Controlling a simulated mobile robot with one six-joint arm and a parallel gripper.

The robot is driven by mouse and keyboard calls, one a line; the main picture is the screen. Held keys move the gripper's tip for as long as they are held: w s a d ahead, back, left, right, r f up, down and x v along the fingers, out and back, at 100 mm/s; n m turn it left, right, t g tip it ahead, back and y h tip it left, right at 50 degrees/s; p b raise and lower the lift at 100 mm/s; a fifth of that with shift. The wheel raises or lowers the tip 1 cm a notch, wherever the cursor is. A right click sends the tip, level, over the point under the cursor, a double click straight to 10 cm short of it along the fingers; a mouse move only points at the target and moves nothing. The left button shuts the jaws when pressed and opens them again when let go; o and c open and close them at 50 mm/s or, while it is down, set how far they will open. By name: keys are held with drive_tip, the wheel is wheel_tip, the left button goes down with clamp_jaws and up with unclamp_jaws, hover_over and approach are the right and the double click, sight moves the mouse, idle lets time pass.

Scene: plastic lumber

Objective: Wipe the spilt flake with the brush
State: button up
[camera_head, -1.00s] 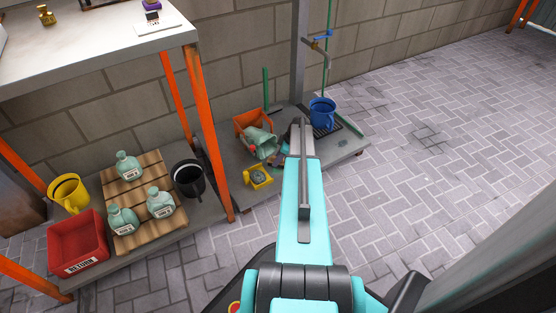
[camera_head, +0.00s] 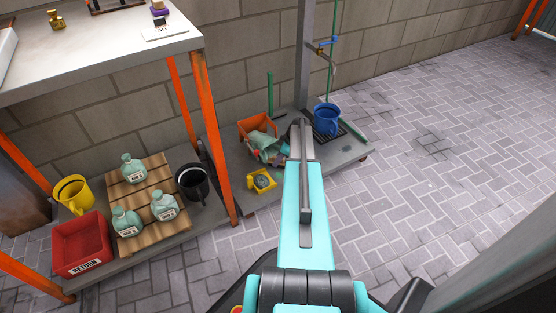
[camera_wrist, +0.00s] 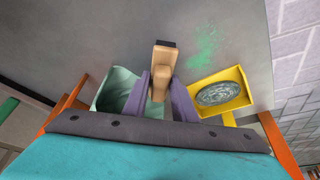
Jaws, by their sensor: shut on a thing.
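My gripper (camera_wrist: 160,92) has purple fingers and is shut on the wooden handle of the brush (camera_wrist: 162,62). The brush shows a dark end at the top in the wrist view; its bristles cannot be made out. The spilt flake (camera_wrist: 205,45) is a loose green patch on the grey slab (camera_wrist: 110,30). It lies up and to the right of the brush in the wrist view, apart from it in the picture. In the head view my arm hides most of the gripper and the brush, and the flake cannot be made out.
A yellow tray (camera_wrist: 242,82) with a grey scouring pad (camera_wrist: 218,93) stands right of my gripper; it also shows in the head view (camera_head: 262,189). A pale green container (camera_wrist: 112,88) is close left. An orange crate (camera_head: 252,127) and a blue bucket (camera_head: 327,120) stand behind.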

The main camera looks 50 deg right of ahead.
drive_tip(key=shift+w+a, duration=0.2)
drive_tip(key=shift+a, duration=0.65)
drive_tip(key=shift+s+a+r, duration=0.1)
drive_tip(key=shift+s+a, duration=0.15)
drive_tip(key=shift+s, duration=0.6)
drive_tip(key=shift+s+a, duration=0.25)
drive_tip(key=shift+s, duration=0.6)
drive_tip(key=shift+s+a, duration=0.3)
drive_tip(key=shift+s, duration=0.55)
drive_tip(key=shift+s+a, duration=0.25)
drive_tip(key=shift+s, duration=0.55)
drive_tip(key=shift+s+a+f, duration=0.1)
drive_tip(key=shift+s+a, duration=0.1)
drive_tip(key=shift+s, duration=0.4)
drive_tip(key=shift+s+a+f, duration=0.1)
drive_tip(key=shift+s+a, duration=0.1)
drive_tip(key=shift+s, duration=0.35)
drive_tip(key=shift+s+a+f, duration=0.1)
drive_tip(key=shift+s+a, duration=0.1)
drive_tip(key=shift+s, duration=0.4)
